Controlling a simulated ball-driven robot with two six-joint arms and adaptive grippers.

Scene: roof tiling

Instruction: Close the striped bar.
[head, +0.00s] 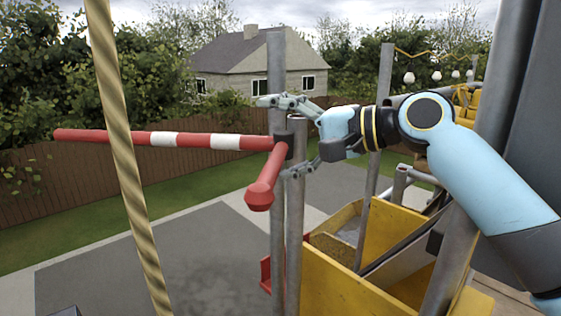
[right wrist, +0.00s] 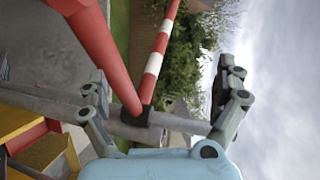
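The striped bar (head: 165,139), red with white bands, stretches level to the left from a black collar (head: 285,143) on a grey upright pole. A short red arm with a knobbed end (head: 262,188) sticks out from the same collar towards the head camera. My right gripper (head: 273,138) is open at the collar, one finger above it and one below. In the right wrist view, the striped bar (right wrist: 157,58) and the thick red arm (right wrist: 103,48) meet at the collar between the spread fingers (right wrist: 160,88). I cannot tell whether a finger touches. My left gripper is not in view.
A twisted rope (head: 126,165) hangs in front of the striped bar. Several grey scaffold poles (head: 373,130) stand around my right arm. A yellow-sided container (head: 335,284) is below the gripper. Open paving (head: 205,260) lies to the lower left.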

